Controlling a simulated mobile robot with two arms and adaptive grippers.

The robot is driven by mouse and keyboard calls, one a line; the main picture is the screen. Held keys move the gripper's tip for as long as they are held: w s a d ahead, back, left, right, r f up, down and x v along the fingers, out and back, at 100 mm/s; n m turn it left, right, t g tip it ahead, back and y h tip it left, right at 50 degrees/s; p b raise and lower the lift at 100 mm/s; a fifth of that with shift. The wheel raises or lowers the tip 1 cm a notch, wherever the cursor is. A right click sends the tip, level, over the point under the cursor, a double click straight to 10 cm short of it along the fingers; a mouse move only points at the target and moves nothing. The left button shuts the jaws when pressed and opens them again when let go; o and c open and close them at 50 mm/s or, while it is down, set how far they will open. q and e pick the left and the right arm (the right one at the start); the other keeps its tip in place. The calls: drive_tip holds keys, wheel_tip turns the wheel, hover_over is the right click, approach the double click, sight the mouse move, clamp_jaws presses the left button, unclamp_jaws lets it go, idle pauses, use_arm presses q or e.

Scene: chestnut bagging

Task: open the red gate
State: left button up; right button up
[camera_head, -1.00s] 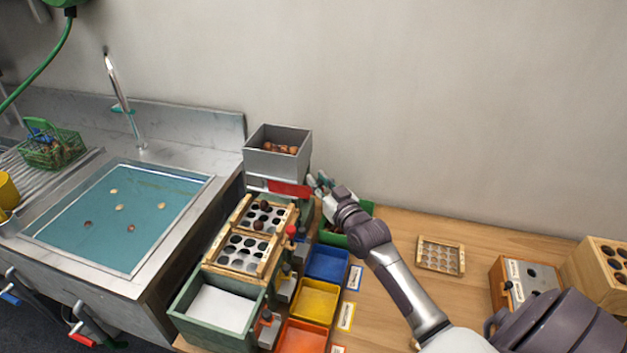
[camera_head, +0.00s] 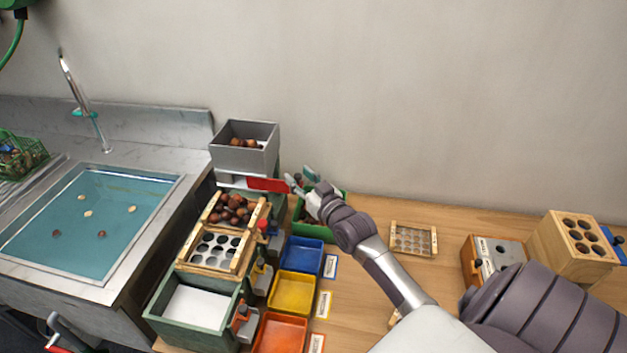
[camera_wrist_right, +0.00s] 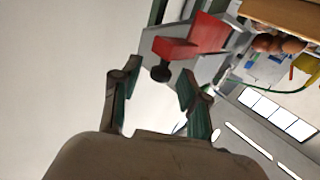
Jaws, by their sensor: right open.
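The red gate (camera_head: 268,185) is a flat red plate below the grey hopper (camera_head: 244,150), above the wooden sorting rack (camera_head: 215,250). In the right wrist view the red gate (camera_wrist_right: 205,36) has a red block and a dark round knob in front of my fingers. My right gripper (camera_head: 301,177) is beside the gate's right end; in the wrist view its fingers (camera_wrist_right: 155,90) are open with nothing between them. Chestnuts (camera_head: 230,208) lie in the rack's upper section, and some remain visible in the hopper. My left gripper is not in view.
Blue (camera_head: 303,255), yellow (camera_head: 293,292) and orange (camera_head: 279,333) bins stand right of the rack. A green bin (camera_head: 340,200) is partly behind my right arm. A sink (camera_head: 90,215) with chestnuts is at left.

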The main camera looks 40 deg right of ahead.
drive_tip(key=s, duration=1.1)
drive_tip(key=shift+a, duration=0.35)
idle(0.5)
